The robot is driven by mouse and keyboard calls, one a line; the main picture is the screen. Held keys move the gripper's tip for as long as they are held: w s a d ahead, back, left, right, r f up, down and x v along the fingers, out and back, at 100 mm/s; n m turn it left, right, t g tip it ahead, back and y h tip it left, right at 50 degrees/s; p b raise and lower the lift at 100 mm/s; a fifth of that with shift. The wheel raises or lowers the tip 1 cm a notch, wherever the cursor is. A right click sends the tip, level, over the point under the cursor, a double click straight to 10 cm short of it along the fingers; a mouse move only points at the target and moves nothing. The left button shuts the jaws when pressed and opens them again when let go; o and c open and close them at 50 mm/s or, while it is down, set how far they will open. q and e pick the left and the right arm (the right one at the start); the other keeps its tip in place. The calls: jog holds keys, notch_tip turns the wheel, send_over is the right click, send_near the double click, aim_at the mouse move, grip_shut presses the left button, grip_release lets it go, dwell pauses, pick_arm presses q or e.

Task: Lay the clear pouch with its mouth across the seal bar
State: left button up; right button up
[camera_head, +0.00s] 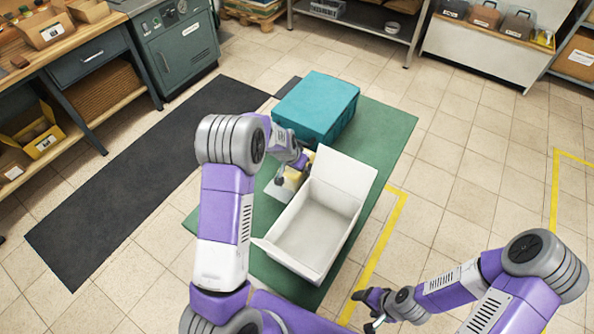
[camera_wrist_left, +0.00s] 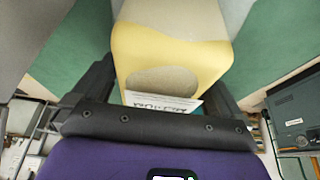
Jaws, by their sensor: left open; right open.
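A yellow and beige thing with a greyish oval patch (camera_wrist_left: 175,45) fills the space between the dark fingers of my left gripper (camera_wrist_left: 163,85) in the left wrist view. A white printed label (camera_wrist_left: 163,101) shows below it. In the head view my left gripper (camera_head: 289,181) is low beside a white open box, with a small yellow patch near it. It is open. I cannot tell if the yellow thing is the clear pouch, and I cannot make out a seal bar. My right gripper (camera_head: 366,309) is open and empty above the floor at the lower right.
The white open box (camera_head: 345,185) stands on a green surface (camera_head: 390,125), its flap raised. A closed teal box (camera_head: 316,100) stands behind it. A dark mat (camera_head: 130,190) lies at left. A bench (camera_head: 95,65) and grey-green machine (camera_head: 180,45) stand beyond.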

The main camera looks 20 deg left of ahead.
pick_arm(q)
jog(key=shift+f, duration=0.3)
dwell(0.5)
dwell(0.3)
jog(key=c, duration=1.1)
jog(key=shift+r, duration=0.1)
jog(key=shift+c, duration=0.7)
